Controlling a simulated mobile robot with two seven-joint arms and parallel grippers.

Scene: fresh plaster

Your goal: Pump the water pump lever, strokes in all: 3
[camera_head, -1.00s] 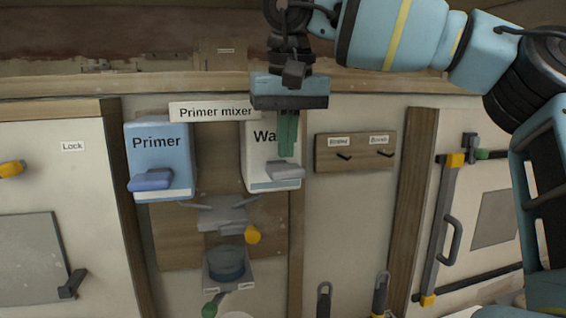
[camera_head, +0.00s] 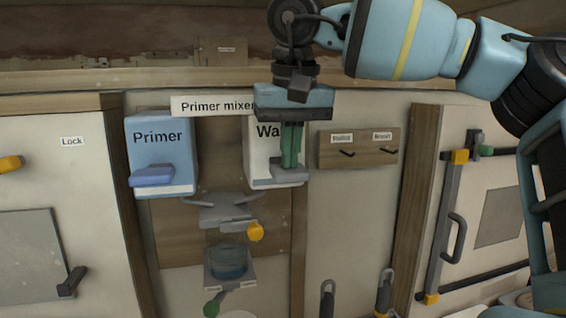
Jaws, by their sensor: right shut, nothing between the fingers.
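The water pump is the white box (camera_head: 259,158) labelled "Wa...", the rest of its label hidden behind my gripper. Its grey lever (camera_head: 290,173) sticks out at the lower front. My right gripper (camera_head: 291,164) comes down from above with its green fingers shut and empty. The fingertips are at the lever's top in the picture; I cannot tell whether they press on it. The blue primer box (camera_head: 162,140) with its blue lever (camera_head: 152,176) hangs to the left. My left gripper is not in view.
Below the pumps are a grey mixer spout (camera_head: 224,212) with a yellow knob (camera_head: 256,232) and a blue cup (camera_head: 229,262) on a small shelf. A wooden hook board (camera_head: 358,148) is to the right. A door with a grey handle (camera_head: 454,237) stands further right.

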